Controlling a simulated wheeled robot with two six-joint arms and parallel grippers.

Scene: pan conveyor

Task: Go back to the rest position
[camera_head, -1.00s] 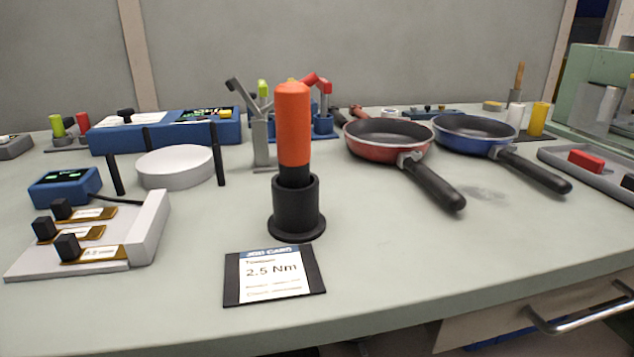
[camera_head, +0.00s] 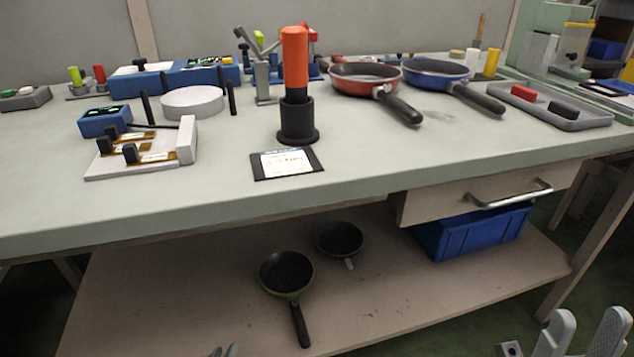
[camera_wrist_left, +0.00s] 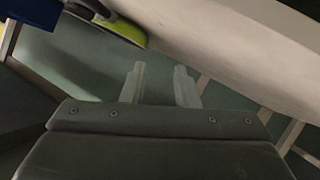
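My left gripper (camera_wrist_left: 160,84) shows in the left wrist view with its two pale fingers apart and nothing between them. In the head view only its tips (camera_head: 225,351) show at the bottom edge, in front of the low shelf. My right gripper (camera_head: 585,333) is at the bottom right corner of the head view, its fingers apart and empty. Both are below the tabletop and in front of the bench. The rest of both arms is out of the head view.
The workbench (camera_head: 225,205) bears an orange-handled tool (camera_head: 294,65) in a black stand, a red pan (camera_head: 364,88) and a blue pan (camera_head: 435,82). The low shelf (camera_head: 200,290) holds a green pan (camera_head: 287,272), a dark pan (camera_head: 340,238) and a blue bin (camera_head: 475,232).

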